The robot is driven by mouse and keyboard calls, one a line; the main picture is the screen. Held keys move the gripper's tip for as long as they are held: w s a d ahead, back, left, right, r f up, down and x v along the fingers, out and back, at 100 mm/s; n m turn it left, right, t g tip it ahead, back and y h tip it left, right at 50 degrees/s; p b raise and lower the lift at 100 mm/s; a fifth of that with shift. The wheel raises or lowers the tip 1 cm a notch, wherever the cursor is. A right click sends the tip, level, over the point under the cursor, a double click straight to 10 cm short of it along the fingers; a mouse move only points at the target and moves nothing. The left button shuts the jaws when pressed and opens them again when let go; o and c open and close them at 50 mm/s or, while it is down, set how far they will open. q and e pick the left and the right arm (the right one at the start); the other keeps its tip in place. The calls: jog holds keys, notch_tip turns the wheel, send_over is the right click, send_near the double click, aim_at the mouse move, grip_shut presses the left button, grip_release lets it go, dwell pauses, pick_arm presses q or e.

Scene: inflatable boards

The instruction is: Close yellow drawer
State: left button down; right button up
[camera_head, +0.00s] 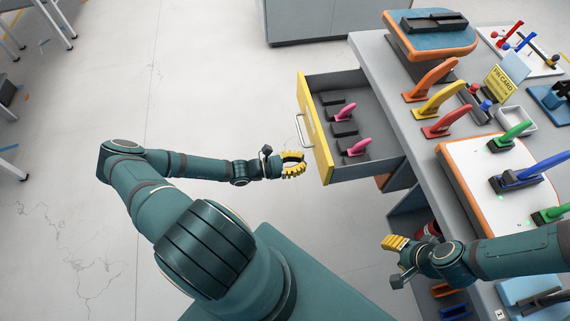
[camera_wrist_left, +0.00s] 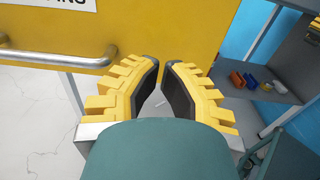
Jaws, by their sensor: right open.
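The yellow drawer (camera_head: 314,125) stands pulled out from the left side of the grey workbench. Its front has a silver bar handle, which also shows in the left wrist view (camera_wrist_left: 70,60). The drawer holds black blocks and pink-handled tools (camera_head: 357,147). My left gripper (camera_head: 298,162) is just left of the yellow front, near its lower part. In the left wrist view its yellow fingers (camera_wrist_left: 161,68) lean together with a narrow gap and nothing between them. Contact with the front cannot be told. My right gripper (camera_head: 388,260) is open and empty by the bench's near-left side.
The workbench (camera_head: 375,50) carries orange, yellow and red levers (camera_head: 440,100), a white orange-edged board (camera_head: 460,160) and a blue inflatable board (camera_head: 430,38). Shelves with small items lie below, near my right gripper. The floor (camera_head: 220,80) left of the drawer is clear.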

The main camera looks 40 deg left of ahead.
aim_at(319, 159)
pick_arm(q)
jog(key=shift+x, duration=2.2)
pick_arm(e)
jog(key=shift+s+f, duration=0.1)
jog(key=shift+f, duration=0.2)
